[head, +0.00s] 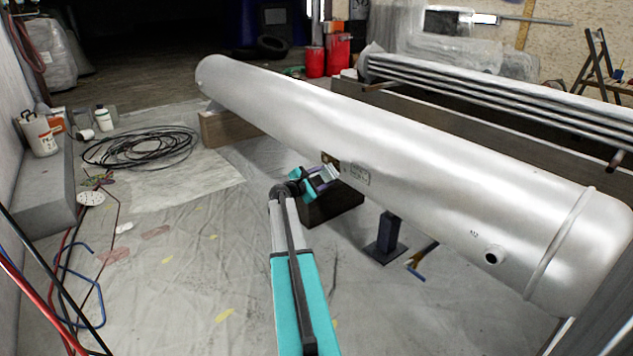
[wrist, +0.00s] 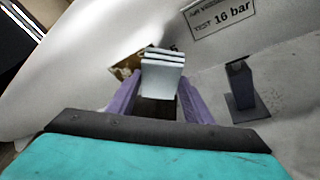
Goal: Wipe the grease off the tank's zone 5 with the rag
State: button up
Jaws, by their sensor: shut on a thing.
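The long silver tank (head: 420,165) lies across the head view and fills much of the wrist view (wrist: 60,75). A brown grease patch (wrist: 125,68) is on its side, left of the rag, partly hidden by it. The patch also shows small and dark in the head view (head: 327,158). A dark 5 shows just right of the rag's top. My gripper (wrist: 160,88) is shut on a folded, pale grey rag (wrist: 162,70), held between the purple fingers. In the head view my gripper (head: 322,180) is close against the tank's near side; I cannot tell whether the rag touches it.
A label plate (wrist: 222,15) reading 16 bar is right of the rag. A dark support stand (head: 386,238) and wooden blocks (head: 335,205) are under the tank. A short pipe stub (head: 493,254) sticks out farther right. Coiled black cable (head: 140,147) lies on the sheeted floor at left.

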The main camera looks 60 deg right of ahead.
jog(key=shift+s+d+r, duration=0.1)
jog(key=shift+s+d, duration=0.1)
jog(key=shift+d, duration=0.4)
jog(key=shift+s+d+r, duration=0.1)
jog(key=shift+s+d, duration=0.1)
jog(key=shift+d, duration=0.4)
